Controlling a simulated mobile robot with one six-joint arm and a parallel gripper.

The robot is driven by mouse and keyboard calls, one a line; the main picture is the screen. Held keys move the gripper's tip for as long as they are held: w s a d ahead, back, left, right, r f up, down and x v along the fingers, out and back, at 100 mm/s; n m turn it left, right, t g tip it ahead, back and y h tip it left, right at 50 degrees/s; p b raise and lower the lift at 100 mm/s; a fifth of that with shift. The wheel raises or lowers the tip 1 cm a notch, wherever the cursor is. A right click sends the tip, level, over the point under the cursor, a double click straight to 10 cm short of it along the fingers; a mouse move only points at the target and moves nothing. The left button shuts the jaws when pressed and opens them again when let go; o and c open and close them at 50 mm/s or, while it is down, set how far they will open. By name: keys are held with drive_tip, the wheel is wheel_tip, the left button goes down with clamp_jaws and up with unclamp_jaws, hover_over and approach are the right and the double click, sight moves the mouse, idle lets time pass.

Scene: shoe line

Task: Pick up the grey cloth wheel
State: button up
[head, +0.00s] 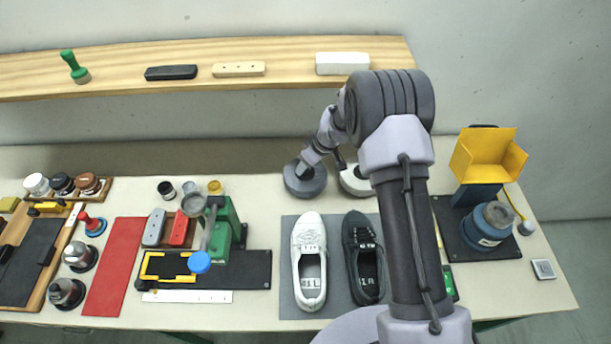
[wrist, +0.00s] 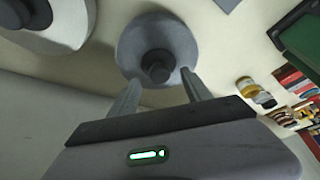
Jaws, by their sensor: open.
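The grey cloth wheel (head: 305,181) lies on the table behind the white shoe, a round grey disc with a dark hub. In the wrist view the wheel (wrist: 158,48) is just beyond my fingertips, its dark knob-like hub between the lines of the two fingers. My gripper (head: 306,168) is above the wheel in the head view and hides part of it. In the wrist view my gripper (wrist: 160,88) has its fingers apart with nothing between them. I cannot tell whether a fingertip touches the wheel.
A white wheel (head: 355,181) lies close to the right of the grey one, partly behind my arm. A white shoe (head: 309,243) and a black shoe (head: 362,260) lie on a grey mat in front. A wooden shelf (head: 120,67) runs above the back.

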drive_tip(key=shift+x, duration=1.25)
drive_tip(key=shift+r, duration=0.15)
clamp_jaws()
